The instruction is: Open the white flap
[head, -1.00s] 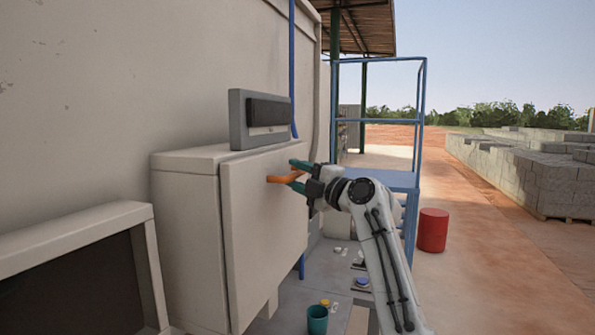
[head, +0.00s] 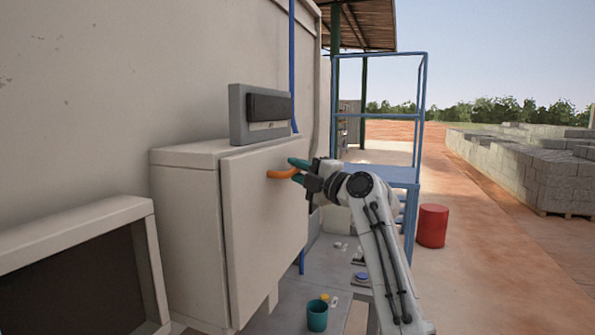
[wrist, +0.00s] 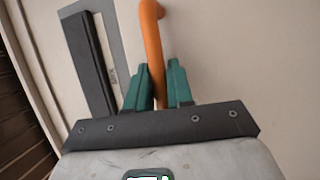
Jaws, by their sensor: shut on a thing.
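The white flap (head: 258,225) is the off-white front panel of a wall cabinet (head: 186,220). It looks shut against the cabinet body. Its curved orange handle (head: 283,174) is on the upper part of the panel. My gripper (head: 297,172) reaches it from the right, with teal fingers shut on the handle. In the wrist view the orange handle (wrist: 152,45) runs down between the two teal fingers (wrist: 160,88), which hide its lower end. The flap's pale surface (wrist: 235,50) lies behind it.
A grey box with a dark panel (head: 262,113) sits above the cabinet. A dark-faced unit (head: 150,262) stands at left. Below right, a grey table (head: 290,300) holds a teal cup (head: 317,316). A blue frame (head: 420,130) and red drum (head: 433,226) stand beyond. Open ground lies right.

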